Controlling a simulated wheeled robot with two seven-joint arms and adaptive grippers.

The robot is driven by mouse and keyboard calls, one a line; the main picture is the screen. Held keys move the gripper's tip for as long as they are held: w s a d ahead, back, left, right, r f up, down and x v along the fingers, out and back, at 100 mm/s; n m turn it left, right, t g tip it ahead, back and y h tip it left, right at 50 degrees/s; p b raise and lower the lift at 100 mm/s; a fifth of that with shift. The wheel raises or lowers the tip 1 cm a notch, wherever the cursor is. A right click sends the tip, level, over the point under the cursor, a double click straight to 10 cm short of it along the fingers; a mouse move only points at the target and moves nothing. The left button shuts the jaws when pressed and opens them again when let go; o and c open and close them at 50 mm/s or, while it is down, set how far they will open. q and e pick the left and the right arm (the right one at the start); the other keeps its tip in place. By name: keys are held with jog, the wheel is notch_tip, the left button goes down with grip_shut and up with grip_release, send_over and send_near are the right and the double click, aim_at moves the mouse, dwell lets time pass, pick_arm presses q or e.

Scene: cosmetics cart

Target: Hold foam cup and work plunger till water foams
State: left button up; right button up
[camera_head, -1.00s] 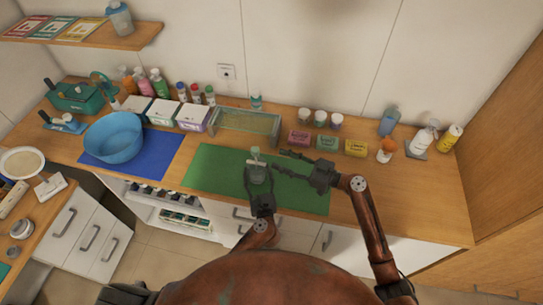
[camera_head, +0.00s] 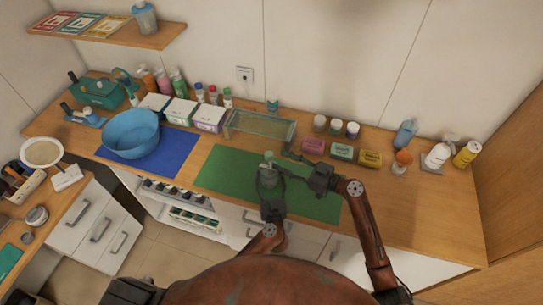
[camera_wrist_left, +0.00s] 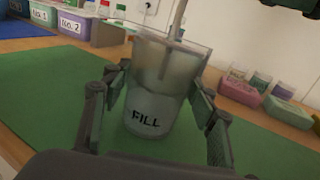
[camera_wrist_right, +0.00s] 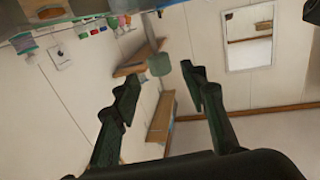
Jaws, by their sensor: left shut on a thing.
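The clear foam cup (camera_wrist_left: 152,95), marked FILL, stands upright over the green mat and holds pale, cloudy contents. It also shows in the head view (camera_head: 267,180). My left gripper (camera_head: 270,198) is shut around the cup, one finger on each side in the left wrist view. The plunger rod (camera_wrist_left: 178,20) rises from the cup; its pale green knob (camera_head: 268,156) is at the top. My right gripper (camera_head: 286,163) is open beside the knob. In the right wrist view the knob (camera_wrist_right: 160,64) shows just beyond the parted fingers, apart from them.
The green mat (camera_head: 230,170) is otherwise clear. A glass tray (camera_head: 260,125) stands behind it. Pink, green and yellow boxes (camera_head: 342,151) stand behind right, with jars and bottles around them. A blue bowl (camera_head: 131,133) sits on the blue mat (camera_head: 175,150) to the left.

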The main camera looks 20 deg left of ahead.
aim_at(270, 155)
jog(key=x, duration=0.6)
jog(key=shift+d, duration=0.1)
grip_shut()
dwell(0.3)
